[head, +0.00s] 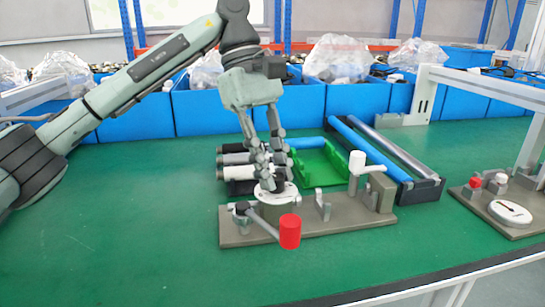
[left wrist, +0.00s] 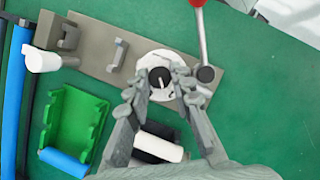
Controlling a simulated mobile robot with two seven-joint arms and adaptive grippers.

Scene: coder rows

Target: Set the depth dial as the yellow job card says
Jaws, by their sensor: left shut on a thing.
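The dial is a white disc (head: 262,196) with a black knob (left wrist: 160,77) at its centre, on a grey base plate (head: 235,232). In the left wrist view the knob carries a pale pointer line, and the white disc (left wrist: 150,59) shows around it. My left gripper (head: 270,184) points down over the dial, its fingers shut on the knob from both sides. The fingers hide part of the disc, and I cannot read its marks. In the left wrist view the fingertips (left wrist: 158,82) are at the knob. No yellow job card shows. My right gripper is not in view.
A red-ended lever (head: 290,231) stands close in front of the dial. A white-handled lever (head: 357,162) is on the plate's right end. A green cradle (head: 322,166) and a roller rack (head: 430,188) lie behind. Another plate with a round dial (head: 510,212) stands right. The left front table is clear.

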